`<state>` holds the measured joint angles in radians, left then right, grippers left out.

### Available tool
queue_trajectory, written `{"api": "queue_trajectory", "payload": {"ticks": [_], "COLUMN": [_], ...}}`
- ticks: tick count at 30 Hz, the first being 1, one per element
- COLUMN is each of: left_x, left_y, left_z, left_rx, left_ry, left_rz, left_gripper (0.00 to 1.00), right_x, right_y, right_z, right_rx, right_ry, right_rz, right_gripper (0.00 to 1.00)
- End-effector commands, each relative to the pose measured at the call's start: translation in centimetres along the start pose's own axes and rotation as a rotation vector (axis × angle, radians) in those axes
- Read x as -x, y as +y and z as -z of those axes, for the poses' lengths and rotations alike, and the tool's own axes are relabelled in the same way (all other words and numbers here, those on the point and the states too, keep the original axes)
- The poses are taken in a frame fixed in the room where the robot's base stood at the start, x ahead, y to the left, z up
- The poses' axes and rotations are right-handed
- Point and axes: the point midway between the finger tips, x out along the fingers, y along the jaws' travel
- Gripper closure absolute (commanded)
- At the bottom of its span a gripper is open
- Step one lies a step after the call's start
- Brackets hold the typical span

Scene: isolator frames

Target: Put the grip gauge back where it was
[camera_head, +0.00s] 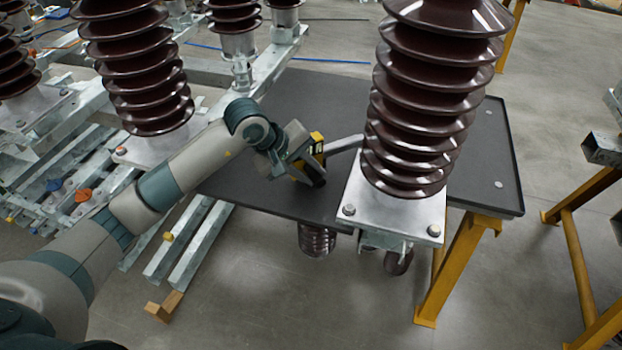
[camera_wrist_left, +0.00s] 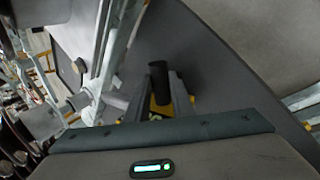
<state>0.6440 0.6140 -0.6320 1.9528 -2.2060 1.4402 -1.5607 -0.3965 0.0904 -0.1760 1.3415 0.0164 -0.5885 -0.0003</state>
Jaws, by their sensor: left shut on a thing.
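The grip gauge (camera_head: 318,145) is a small yellow and black device above the dark tabletop in the head view. My left gripper (camera_head: 299,160) is shut on it, just left of the tall brown insulator. In the left wrist view the gauge (camera_wrist_left: 158,82) shows as a black rounded end with yellow below it, between the fingers. I cannot tell whether the gauge touches the tabletop (camera_head: 325,100). The gripper hides part of it. My right gripper is not in view.
A large brown ribbed insulator (camera_head: 425,105) on a bolted metal plate (camera_head: 390,210) stands close to the right of my left gripper. More insulators (camera_head: 140,75) on steel frames stand at the left. The table has yellow legs (camera_head: 450,265). Bare tabletop shows behind the gripper.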

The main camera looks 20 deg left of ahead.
Motion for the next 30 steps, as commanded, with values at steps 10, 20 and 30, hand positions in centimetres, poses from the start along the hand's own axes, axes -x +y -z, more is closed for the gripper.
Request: {"api": "queue_trajectory", "payload": {"ticks": [10, 20, 30], "left_x": [-2.1, -2.3, -2.2], "left_y": [-1.4, -1.5, -1.5], "left_z": [0.0, 0.0, 0.0], "left_rx": [-0.002, -0.001, -0.001], "left_ry": [0.001, 0.000, 0.000], "left_rz": [-0.001, 0.001, 0.001], "left_gripper": [1.00, 0.67, 0.60], "right_x": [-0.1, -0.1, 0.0], "right_y": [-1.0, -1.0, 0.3], "right_z": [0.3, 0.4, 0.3], "right_rx": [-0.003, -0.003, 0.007], "right_ry": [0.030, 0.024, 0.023], "right_rz": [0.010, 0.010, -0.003], "right_gripper": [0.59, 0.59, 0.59]}}
